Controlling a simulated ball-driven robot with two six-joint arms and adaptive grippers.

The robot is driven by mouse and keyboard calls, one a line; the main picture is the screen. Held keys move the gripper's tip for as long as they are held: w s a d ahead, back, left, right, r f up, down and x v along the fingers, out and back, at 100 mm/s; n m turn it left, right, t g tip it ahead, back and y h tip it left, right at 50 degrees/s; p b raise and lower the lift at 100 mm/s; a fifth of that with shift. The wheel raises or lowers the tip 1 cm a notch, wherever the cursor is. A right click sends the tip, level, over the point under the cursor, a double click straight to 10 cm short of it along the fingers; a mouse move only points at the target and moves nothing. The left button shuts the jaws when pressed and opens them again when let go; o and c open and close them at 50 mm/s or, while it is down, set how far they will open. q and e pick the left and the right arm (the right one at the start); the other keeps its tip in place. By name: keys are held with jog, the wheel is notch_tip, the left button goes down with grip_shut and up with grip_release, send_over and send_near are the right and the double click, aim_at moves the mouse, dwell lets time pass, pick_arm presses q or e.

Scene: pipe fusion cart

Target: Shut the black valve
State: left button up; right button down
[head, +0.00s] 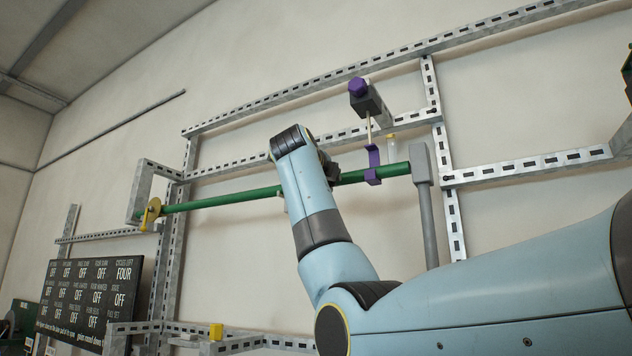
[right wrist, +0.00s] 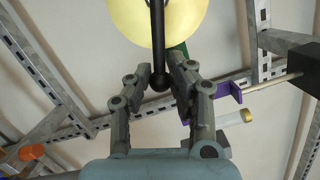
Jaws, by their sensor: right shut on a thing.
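The black valve shows in the right wrist view as a black lever (right wrist: 157,40) with a round knob at its end, in front of a pale yellow disc (right wrist: 190,18). My right gripper (right wrist: 159,80) has its fingers on either side of the knob end and is shut on the lever. In the head view my right gripper (head: 331,172) is a dark shape at the green pipe (head: 235,200), partly behind my own arm. The lever and its disc are hidden there. My left gripper is in neither view.
A purple bracket (head: 373,165) on the pipe and a purple knob (head: 357,86) are close to the right of my gripper. Slotted metal rails (head: 300,92) frame the wall. A yellow disc (head: 151,213) is at the pipe's left end. A dark board (head: 88,295) reads mostly OFF.

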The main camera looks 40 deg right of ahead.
jog(key=shift+w+f+m, duration=0.1)
jog(key=shift+f+m, duration=0.2)
jog(key=shift+m, duration=0.2)
jog(key=shift+w+a+f+m+h+b, duration=0.15)
jog(key=shift+f+m+b, duration=0.15)
jog(key=shift+m+b, duration=0.3)
jog(key=shift+w+a+f+m+h+b, duration=0.15)
jog(key=shift+f+m+b, duration=0.15)
jog(key=shift+m+b, duration=0.3)
jog(key=shift+d, duration=0.1)
